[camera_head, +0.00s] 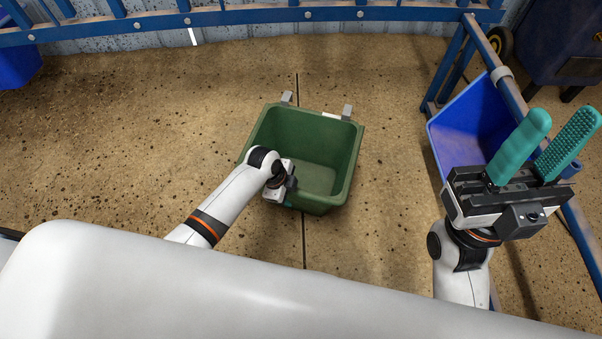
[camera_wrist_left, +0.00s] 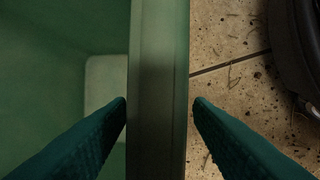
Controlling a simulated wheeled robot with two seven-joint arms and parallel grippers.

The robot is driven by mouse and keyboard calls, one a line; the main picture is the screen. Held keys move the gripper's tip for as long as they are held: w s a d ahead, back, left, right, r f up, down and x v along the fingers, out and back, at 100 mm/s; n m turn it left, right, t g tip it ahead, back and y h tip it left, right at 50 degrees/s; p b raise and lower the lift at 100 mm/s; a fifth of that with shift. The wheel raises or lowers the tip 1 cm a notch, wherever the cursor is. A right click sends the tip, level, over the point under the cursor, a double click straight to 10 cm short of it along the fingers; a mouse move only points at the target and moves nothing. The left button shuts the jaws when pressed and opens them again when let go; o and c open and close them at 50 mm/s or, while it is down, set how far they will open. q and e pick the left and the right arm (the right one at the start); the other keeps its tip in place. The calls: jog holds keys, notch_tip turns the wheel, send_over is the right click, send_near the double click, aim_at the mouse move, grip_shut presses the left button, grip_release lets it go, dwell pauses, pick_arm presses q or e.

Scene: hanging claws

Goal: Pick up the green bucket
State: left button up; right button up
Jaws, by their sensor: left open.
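The green bucket (camera_head: 325,140) stands upright and empty on the floor in the middle of the head view, with two grey hooks on its far rim. My left gripper (camera_head: 287,203) is over the near left part of the bucket, its fingers mostly hidden by the wrist. In the left wrist view my open fingers (camera_wrist_left: 160,108) straddle the bucket's rim (camera_wrist_left: 158,50), one on the inner side and one on the outer side. My right gripper (camera_head: 562,125) is open and empty at the right, its teal fingers pointing up.
A blue bucket (camera_head: 465,125) hangs on a blue rail (camera_head: 490,55) at the right, partly behind my right gripper. A blue barrier (camera_head: 250,15) runs along the back. Another blue container (camera_head: 15,62) is at the far left. The floor around the green bucket is clear.

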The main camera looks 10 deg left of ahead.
pick_arm(q)
jog(key=shift+f, duration=0.1)
grip_shut()
dwell(1.3)
jog(key=shift+w, duration=0.15)
